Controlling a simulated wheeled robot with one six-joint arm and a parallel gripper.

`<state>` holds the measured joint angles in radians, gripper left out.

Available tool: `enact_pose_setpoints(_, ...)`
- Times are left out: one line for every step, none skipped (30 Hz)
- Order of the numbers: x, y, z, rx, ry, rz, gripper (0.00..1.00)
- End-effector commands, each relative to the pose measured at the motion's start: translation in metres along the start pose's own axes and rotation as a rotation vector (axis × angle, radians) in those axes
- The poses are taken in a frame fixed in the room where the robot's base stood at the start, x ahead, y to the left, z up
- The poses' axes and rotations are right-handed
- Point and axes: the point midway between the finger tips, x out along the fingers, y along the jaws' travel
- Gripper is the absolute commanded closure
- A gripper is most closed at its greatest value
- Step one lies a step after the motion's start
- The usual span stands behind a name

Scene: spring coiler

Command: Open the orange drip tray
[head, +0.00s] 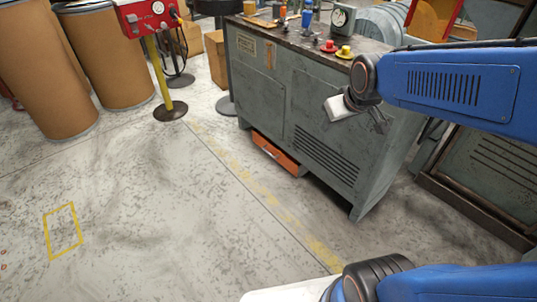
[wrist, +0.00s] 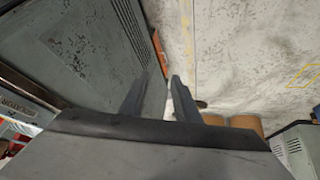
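The orange drip tray (head: 277,153) sits low under the grey-green machine cabinet (head: 265,85), close to the floor. Its long orange front face shows at the cabinet's bottom edge; the rest is hidden beneath the cabinet. In the wrist view, a strip of the tray (wrist: 160,50) shows beyond the fingertips. My gripper (head: 380,124) is in front of the cabinet's right part, well above the tray and to its right. The two fingers (wrist: 162,82) stand apart with nothing between them. My gripper does not touch the tray.
A red control box (head: 147,14) stands on a yellow post with a round base (head: 170,111). Brown drums (head: 45,75) stand at the left. The floor before the tray is clear.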

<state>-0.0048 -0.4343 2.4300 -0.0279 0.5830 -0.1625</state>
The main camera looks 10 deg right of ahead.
Motion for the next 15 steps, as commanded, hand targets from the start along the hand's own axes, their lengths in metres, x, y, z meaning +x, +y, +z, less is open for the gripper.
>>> enact_pose_setpoints(0.012,0.002,-0.013,-0.017,0.008,0.002,0.71)
enact_pose_setpoints(0.019,0.003,-0.02,-0.027,0.015,0.004,0.71)
enact_pose_setpoints(0.028,0.005,-0.029,-0.042,0.026,0.006,0.71)
enact_pose_setpoints(0.035,0.006,-0.037,-0.053,0.034,0.008,0.71)
enact_pose_setpoints(0.042,0.007,-0.044,-0.063,0.044,0.01,0.71)
enact_pose_setpoints(0.051,0.009,-0.054,-0.077,0.054,0.012,0.71)
enact_pose_setpoints(0.059,0.01,-0.06,-0.088,0.061,0.014,0.71)
enact_pose_setpoints(0.066,0.011,-0.067,-0.098,0.07,0.016,0.71)
enact_pose_setpoints(0.076,0.012,-0.076,-0.113,0.082,0.019,0.71)
enact_pose_setpoints(0.084,0.013,-0.083,-0.124,0.09,0.021,0.71)
enact_pose_setpoints(0.091,0.014,-0.089,-0.134,0.098,0.023,0.71)
enact_pose_setpoints(0.102,0.015,-0.097,-0.149,0.108,0.026,0.71)
enact_pose_setpoints(0.11,0.016,-0.103,-0.161,0.117,0.028,0.71)
enact_pose_setpoints(0.117,0.017,-0.109,-0.171,0.125,0.03,0.71)
enact_pose_setpoints(0.128,0.018,-0.117,-0.185,0.136,0.033,0.71)
